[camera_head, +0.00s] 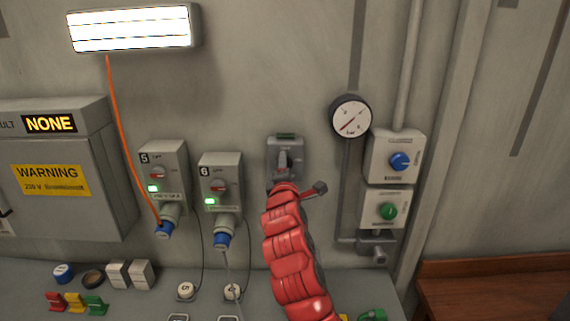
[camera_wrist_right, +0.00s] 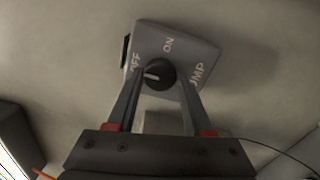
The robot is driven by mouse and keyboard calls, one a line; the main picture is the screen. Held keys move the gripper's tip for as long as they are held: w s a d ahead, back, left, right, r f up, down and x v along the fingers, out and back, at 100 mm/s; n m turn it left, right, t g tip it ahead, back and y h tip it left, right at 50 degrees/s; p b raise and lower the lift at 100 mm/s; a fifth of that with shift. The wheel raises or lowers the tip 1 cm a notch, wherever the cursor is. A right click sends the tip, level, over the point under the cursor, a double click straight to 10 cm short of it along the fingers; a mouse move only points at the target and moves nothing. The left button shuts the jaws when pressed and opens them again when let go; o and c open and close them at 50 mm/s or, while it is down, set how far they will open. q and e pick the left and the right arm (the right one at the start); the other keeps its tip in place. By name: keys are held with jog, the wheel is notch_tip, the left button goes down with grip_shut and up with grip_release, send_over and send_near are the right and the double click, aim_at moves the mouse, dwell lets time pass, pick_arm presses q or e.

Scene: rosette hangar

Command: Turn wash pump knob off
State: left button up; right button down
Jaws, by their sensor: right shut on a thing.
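The wash pump knob (camera_wrist_right: 158,74) is a round black knob with a pale pointer mark, on a grey switch box (camera_wrist_right: 190,48). The box is lettered OFF, ON and, partly hidden, "UMP". The pointer mark lies towards the left, on the OFF side in the wrist view. In the head view the box (camera_head: 285,148) hangs on the wall above the end of my red right arm. My right gripper (camera_wrist_right: 158,86) is shut on the knob, one finger on each side. It is mostly hidden in the head view. My left gripper is not in view.
Sockets 5 (camera_head: 163,165) and 6 (camera_head: 220,178) are left of the switch box. A pressure gauge (camera_head: 350,116), a blue-knob box (camera_head: 395,155) and a green-knob box (camera_head: 385,208) are to its right. A grey bench (camera_head: 140,300) with small parts lies below.

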dwell(0.4)
jog(key=shift+c, duration=1.5)
grip_release()
jog(key=s+b, duration=0.6)
jog(key=s, duration=1.1)
jog(key=shift+s, duration=0.2)
